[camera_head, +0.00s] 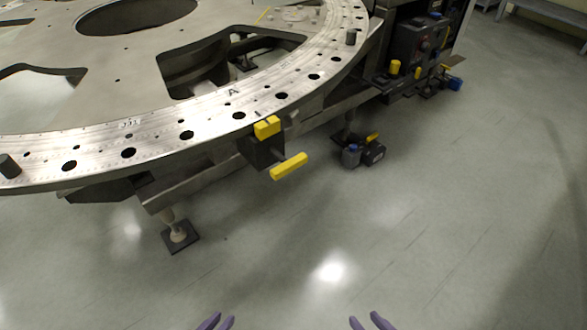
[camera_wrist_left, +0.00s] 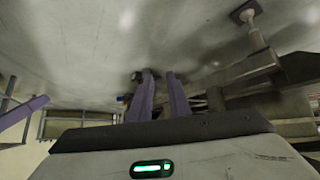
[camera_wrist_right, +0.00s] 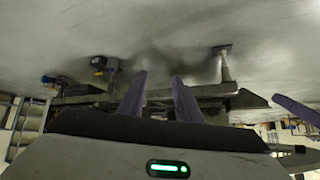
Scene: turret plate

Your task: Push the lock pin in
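The lock pin shows as a yellow bar handle (camera_head: 289,166) sticking out toward me from a dark block (camera_head: 262,151) under the rim of the turret plate (camera_head: 205,107). A small yellow block (camera_head: 267,127) sits above it at the plate's edge. How deep the pin sits is hidden inside the block. My left gripper (camera_head: 217,321) is open and empty at the bottom edge of the head view, well short of the handle. My right gripper (camera_head: 367,321) is also open and empty, at the bottom right of centre. Both wrist views show spread purple fingers with nothing between them.
A support foot (camera_head: 180,236) stands on the floor at left. A dark device with a yellow part (camera_head: 363,152) lies on the floor under the plate. A black control box (camera_head: 418,40) stands at the upper right. The floor between my grippers and the plate is clear.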

